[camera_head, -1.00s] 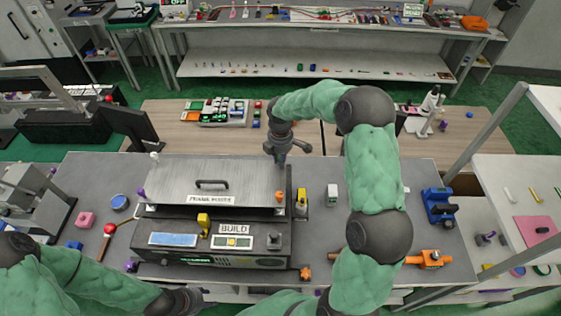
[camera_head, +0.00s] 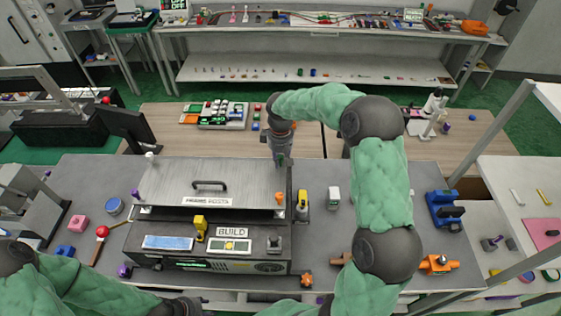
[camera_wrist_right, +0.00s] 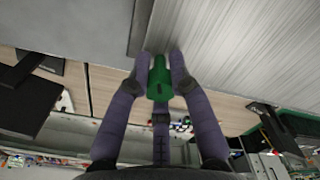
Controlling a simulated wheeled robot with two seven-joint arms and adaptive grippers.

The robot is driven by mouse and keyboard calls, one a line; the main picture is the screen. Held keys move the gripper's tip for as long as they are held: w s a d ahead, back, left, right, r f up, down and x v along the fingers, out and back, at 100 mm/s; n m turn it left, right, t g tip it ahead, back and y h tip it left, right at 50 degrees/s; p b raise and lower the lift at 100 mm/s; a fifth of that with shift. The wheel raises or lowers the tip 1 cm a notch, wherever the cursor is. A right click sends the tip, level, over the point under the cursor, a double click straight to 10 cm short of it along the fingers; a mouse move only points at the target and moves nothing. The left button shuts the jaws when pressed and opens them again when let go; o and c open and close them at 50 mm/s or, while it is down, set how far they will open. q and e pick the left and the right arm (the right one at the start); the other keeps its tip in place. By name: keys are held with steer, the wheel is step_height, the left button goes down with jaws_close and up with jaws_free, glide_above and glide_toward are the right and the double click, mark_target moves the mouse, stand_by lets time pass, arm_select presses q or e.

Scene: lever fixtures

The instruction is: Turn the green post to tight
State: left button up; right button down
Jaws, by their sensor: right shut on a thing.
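The green post (camera_wrist_right: 158,80) shows in the right wrist view between the fingertips of my right gripper (camera_wrist_right: 160,66), next to a brushed metal surface. The fingers are shut on it from both sides. In the head view my right gripper (camera_head: 281,157) points down at the back right corner of the metal plate (camera_head: 235,178), and it hides the post there. Other posts stand at the plate's corners: white (camera_head: 150,156), purple (camera_head: 135,195) and orange (camera_head: 279,198). My left arm enters at the lower left; its gripper is not visible.
A black handle (camera_head: 209,185) sits on the plate. A control box (camera_head: 205,262) with a yellow lever (camera_head: 200,227) stands in front. A yellow fixture (camera_head: 303,204) and a white block (camera_head: 334,196) stand to the right. A red-ball lever (camera_head: 102,232) is at left.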

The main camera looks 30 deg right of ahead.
steer(key=shift+m+b, duration=0.55)
steer(key=shift+m, duration=1.35)
steer(key=c, duration=1.1)
jaws_free()
step_height(320, 180, up, 12)
